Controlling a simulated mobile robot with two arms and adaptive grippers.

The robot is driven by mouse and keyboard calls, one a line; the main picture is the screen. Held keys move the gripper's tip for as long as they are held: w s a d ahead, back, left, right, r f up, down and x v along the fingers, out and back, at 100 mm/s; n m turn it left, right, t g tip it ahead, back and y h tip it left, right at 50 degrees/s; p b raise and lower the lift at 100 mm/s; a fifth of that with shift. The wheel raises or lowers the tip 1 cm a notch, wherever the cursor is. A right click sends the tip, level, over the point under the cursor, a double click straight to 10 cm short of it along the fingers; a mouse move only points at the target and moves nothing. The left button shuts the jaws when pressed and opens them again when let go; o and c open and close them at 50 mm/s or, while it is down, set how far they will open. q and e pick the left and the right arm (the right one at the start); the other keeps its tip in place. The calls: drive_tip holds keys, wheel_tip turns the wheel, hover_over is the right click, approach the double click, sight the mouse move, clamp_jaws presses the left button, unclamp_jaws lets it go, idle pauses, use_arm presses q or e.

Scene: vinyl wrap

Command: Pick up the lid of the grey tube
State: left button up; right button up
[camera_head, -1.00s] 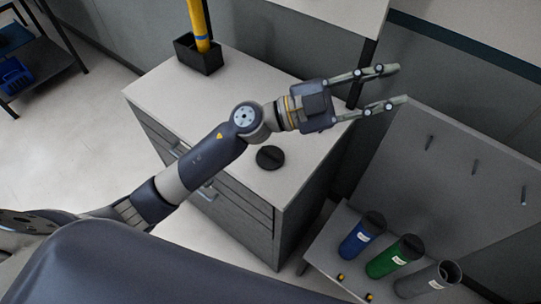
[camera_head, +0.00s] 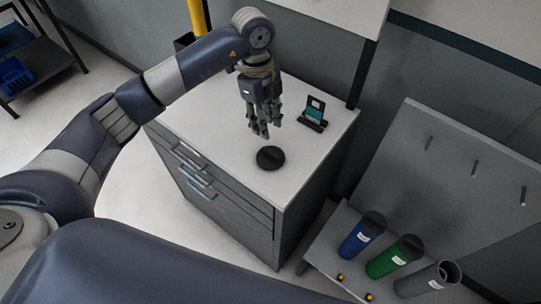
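A round black lid (camera_head: 270,157) lies flat on the white top of the drawer cabinet, close to its front corner. The grey tube (camera_head: 428,280) stands on the low shelf at the lower right, and its top is open. My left gripper (camera_head: 264,132) points down over the cabinet top, just behind the lid in the picture. Its fingers look apart with nothing between them, and the lid lies clear of them. My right gripper is not in view.
A blue tube (camera_head: 362,236) and a green tube (camera_head: 394,257), both with black caps, stand beside the grey tube. A small black stand with a teal item (camera_head: 314,114) is on the cabinet (camera_head: 215,115). A yellow post (camera_head: 197,16) rises behind my arm.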

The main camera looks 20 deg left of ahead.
use_arm(q)
drive_tip(key=p, duration=0.1)
hover_over(270, 152)
drive_tip(key=f, duration=0.4)
drive_tip(key=shift+w+a+f, duration=0.3)
drive_tip(key=shift+s+f+p, duration=0.1)
drive_tip(key=shift+f+p, duration=0.45)
drive_tip(key=shift+p, duration=0.05)
drive_tip(key=f, duration=0.1)
drive_tip(key=f+p, duration=0.1)
drive_tip(key=f, duration=0.1)
drive_tip(key=shift+s+d+f+p, duration=0.15)
drive_tip(key=shift+s+d+p, duration=0.1)
drive_tip(key=shift+p, duration=0.15)
drive_tip(key=shift+w+f, duration=0.1)
drive_tip(key=shift+f, duration=0.45)
clamp_jaws()
